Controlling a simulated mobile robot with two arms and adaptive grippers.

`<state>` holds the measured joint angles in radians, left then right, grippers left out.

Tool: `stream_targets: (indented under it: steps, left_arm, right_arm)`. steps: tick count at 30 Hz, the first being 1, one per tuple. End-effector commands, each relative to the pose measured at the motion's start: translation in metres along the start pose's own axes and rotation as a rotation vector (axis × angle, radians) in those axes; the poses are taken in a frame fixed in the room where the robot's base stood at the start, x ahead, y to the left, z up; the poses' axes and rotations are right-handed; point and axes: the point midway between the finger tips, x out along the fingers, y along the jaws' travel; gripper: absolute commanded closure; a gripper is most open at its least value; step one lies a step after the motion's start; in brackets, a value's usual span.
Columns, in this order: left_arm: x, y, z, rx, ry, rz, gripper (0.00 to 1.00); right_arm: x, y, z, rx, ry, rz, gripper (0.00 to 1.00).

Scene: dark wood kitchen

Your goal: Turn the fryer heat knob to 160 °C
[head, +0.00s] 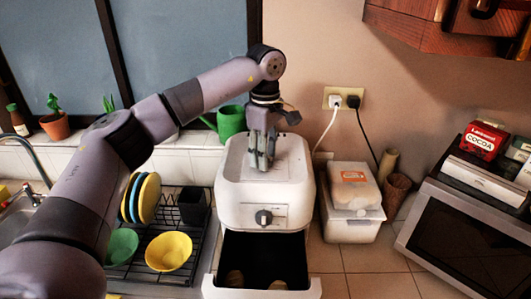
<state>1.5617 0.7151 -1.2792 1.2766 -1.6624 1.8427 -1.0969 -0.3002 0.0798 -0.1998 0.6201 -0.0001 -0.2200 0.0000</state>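The white fryer (237,205) stands on the tiled counter in the middle of the head view. Its dark round heat knob (263,217) sits on the front panel. The scale around the knob is too small to read. My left gripper (261,165) points down at the fryer's top, above and behind the knob. Its fingers look close together, with nothing seen between them. Whether they touch the fryer's top is unclear. My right gripper is not in view.
A dish rack with a yellow bowl (168,251), a green bowl (122,246) and plates stands to the left. A white container (350,217) with a packet (353,185) stands right of the fryer. A microwave (470,240) is at far right. A wall cabinet (440,30) hangs above.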

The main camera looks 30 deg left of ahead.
Motion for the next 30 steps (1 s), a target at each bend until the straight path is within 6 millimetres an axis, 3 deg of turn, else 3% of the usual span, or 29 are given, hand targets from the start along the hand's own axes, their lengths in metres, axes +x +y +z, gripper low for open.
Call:
stream_targets:
  steps: [3, 14, 30]
  left_arm:
    - [0.0, 0.0, 0.0, -0.001, 0.0, 0.0, 0.52]
    - [-0.006, 0.001, 0.0, -0.001, -0.001, 0.003, 0.52]
    - [-0.105, 0.001, 0.0, -0.001, 0.001, 0.002, 0.52]
  right_arm:
    - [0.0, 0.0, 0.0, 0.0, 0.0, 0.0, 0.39]
    - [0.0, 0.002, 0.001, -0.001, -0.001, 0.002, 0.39]
    - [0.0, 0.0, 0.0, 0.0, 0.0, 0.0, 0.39]
